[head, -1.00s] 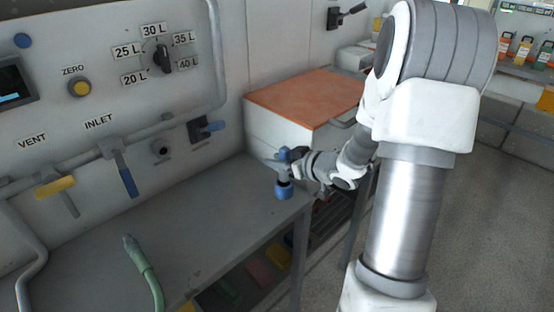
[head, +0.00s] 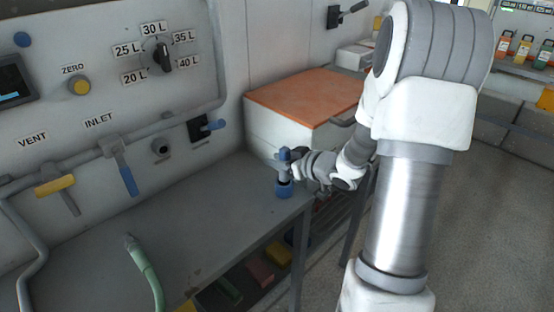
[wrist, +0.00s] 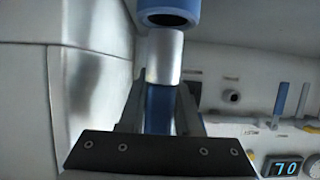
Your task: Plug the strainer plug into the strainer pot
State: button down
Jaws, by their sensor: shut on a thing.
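My gripper (head: 288,160) is shut on the strainer plug, above the front corner of the bench. The plug has a blue grip (wrist: 158,108) between my fingers and a bright silver cylinder (wrist: 165,58) beyond them. In the head view the plug (head: 284,173) stands about upright. The strainer pot is the blue collar (head: 283,190) at the bench corner, right below the plug. In the wrist view the pot's collar (wrist: 168,5) shows a dark opening just beyond the silver end. The silver end looks close to that opening; I cannot tell whether they touch.
The grey bench (head: 205,205) is mostly clear. A green hose (head: 146,265) rises at its front. The wall panel has a blue inlet lever (head: 129,181) and a yellow vent handle (head: 55,185). A white cabinet with an orange top (head: 308,95) stands behind my gripper.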

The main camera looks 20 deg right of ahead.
jog(key=shift+f+b, duration=1.6)
jog(key=shift+f, duration=0.75)
jog(key=c, duration=0.5)
grip_release()
jog(key=p+v, duration=0.4)
jog(key=v, duration=1.3)
jog(key=shift+s+d+r, duration=0.1)
jog(key=shift+s+r, duration=0.1)
